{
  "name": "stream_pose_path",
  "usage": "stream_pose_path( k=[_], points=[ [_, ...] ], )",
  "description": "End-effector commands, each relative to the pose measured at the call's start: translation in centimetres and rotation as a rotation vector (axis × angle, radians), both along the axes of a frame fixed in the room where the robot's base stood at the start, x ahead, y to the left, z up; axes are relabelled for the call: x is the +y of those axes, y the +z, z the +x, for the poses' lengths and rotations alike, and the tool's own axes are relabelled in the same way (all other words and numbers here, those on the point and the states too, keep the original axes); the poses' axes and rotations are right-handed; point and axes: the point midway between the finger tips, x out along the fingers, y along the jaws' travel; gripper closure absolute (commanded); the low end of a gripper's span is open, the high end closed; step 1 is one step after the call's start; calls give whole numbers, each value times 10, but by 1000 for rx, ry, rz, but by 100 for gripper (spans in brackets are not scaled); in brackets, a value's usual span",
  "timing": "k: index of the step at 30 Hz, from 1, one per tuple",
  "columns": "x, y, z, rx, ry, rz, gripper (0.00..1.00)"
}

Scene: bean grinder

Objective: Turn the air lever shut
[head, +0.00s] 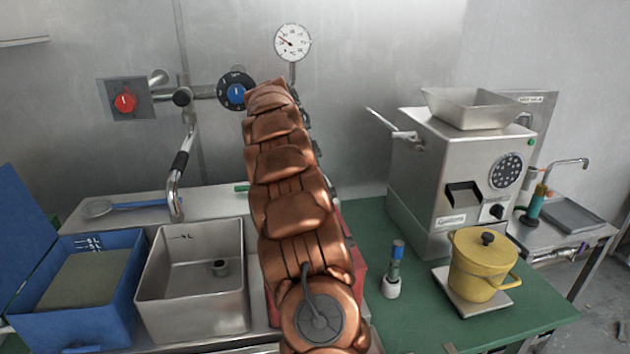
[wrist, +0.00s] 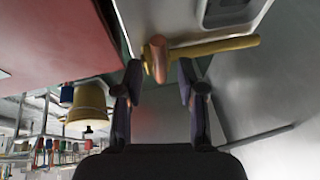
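In the wrist view a brass-yellow bar with a rounded copper-coloured end (wrist: 155,60) lies just beyond my fingertips; it looks like the air lever (wrist: 215,48). The bar runs to the right, slightly tilted, in front of a pale metal panel. My gripper (wrist: 159,72) is open, one finger on each side of the copper-coloured end. I cannot tell whether either finger touches it. In the head view my copper-coloured arm hides the lever and my gripper.
A blue bin (head: 120,285) and a steel sink (head: 195,310) lie left of my arm. A steel grinder (head: 440,170), a yellow pot (head: 470,275) and a small bottle (head: 393,275) stand right. A red switch (head: 125,101), a blue dial (head: 236,93) and a gauge (head: 293,42) are at the wall.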

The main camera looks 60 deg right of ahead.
Motion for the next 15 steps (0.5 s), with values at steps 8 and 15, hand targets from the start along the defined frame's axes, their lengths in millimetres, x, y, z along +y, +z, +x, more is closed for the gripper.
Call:
stream_pose_path(
  k=[8,15],
  points=[
    [1,2,1,-1,1,0,61],
    [13,30,6,-2,2,-1,61]
  ],
)
